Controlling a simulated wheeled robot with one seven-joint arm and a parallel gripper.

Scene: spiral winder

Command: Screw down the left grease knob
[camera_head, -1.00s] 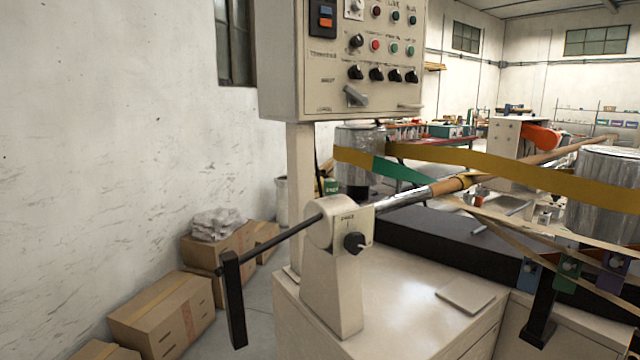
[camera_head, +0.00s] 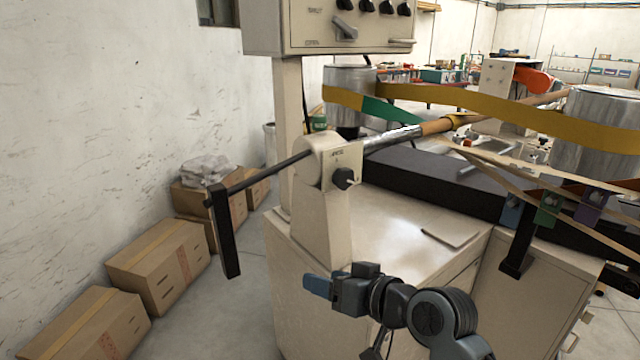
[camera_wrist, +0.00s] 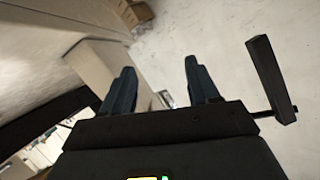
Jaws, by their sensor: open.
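A black knob (camera_head: 344,178) sits on the front face of the cream bearing stand (camera_head: 322,215) on the left of the machine, under a small label too blurred to read. It is the only such knob I can make out on this stand. My gripper (camera_head: 316,286) is low in front of the machine's cabinet, below the knob and well apart from it. In the wrist view, the two blue fingers of my gripper (camera_wrist: 160,85) are spread apart with nothing between them. The knob does not show in the wrist view.
A black crank handle (camera_head: 224,232) hangs at the end of the shaft on the left; it also shows in the wrist view (camera_wrist: 268,75). Cardboard boxes (camera_head: 160,262) line the wall. A control box (camera_head: 345,25) stands above the stand. The cabinet top (camera_head: 410,220) is mostly clear.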

